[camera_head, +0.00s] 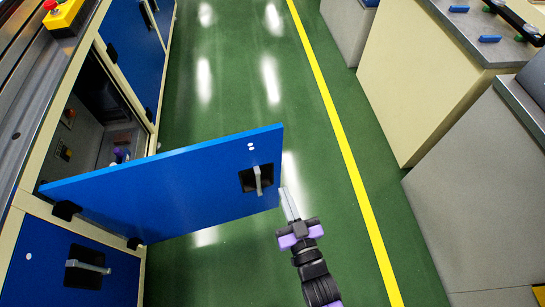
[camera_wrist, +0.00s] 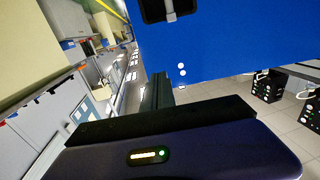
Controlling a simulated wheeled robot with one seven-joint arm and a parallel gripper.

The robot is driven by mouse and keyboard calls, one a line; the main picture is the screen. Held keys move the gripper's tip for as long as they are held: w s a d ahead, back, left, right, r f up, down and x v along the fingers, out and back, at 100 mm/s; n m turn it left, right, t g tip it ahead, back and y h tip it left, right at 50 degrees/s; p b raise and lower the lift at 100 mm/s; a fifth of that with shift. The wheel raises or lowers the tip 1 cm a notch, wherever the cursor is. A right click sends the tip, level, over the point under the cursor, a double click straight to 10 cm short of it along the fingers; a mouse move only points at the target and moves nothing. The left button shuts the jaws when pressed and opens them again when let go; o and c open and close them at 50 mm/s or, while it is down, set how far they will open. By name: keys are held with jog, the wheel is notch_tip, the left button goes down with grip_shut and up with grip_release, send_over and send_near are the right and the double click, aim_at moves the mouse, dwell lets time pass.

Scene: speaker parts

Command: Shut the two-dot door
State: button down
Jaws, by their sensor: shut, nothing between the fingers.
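The blue two-dot door (camera_head: 170,190) stands wide open, swung out from the left cabinet (camera_head: 25,200) across the green aisle. Its two white dots are near the top of its free end, above a recessed grey handle (camera_head: 258,180). My gripper (camera_head: 289,203) is shut and empty, just right of the door's free edge; I cannot tell if it touches. In the wrist view the door (camera_wrist: 235,40) fills the upper right, with two dots and part of the handle. My shut fingers (camera_wrist: 157,92) point toward the area left of the door's lower edge.
The open compartment (camera_head: 90,125) shows behind the door, with small purple and white items inside. A closed one-dot blue door (camera_head: 50,270) is at lower left. The green floor (camera_head: 330,230) is clear beside a yellow line. Cream and grey cabinets (camera_head: 430,90) stand at right.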

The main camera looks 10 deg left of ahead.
aim_at(268, 149)
jog(key=x, duration=1.2)
jog(key=shift+w+a, duration=0.15)
jog(key=shift+w, duration=0.1)
